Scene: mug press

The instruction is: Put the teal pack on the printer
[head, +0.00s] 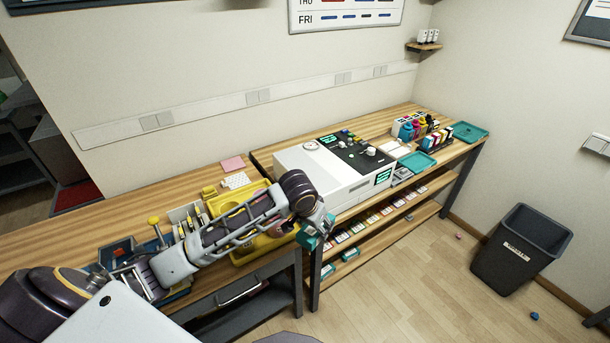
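The printer (318,182) is a white machine with a black top panel, knobs and green screens, standing on the wooden bench in the middle of the head view. My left arm reaches in from the left across the yellow tray. My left gripper (318,226) is at the bench's front edge, in front of and below the printer's left front corner. It appears shut on a teal pack (306,239), which is partly hidden by the fingers. The pack is apart from the printer top. My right gripper is not in view.
Teal packs (350,254) and small cartridges sit on the lower shelves. A yellow tray (252,255) lies left of the printer. Ink bottles (407,131) and teal trays (417,162) stand to its right. A dark bin (520,250) stands on the floor.

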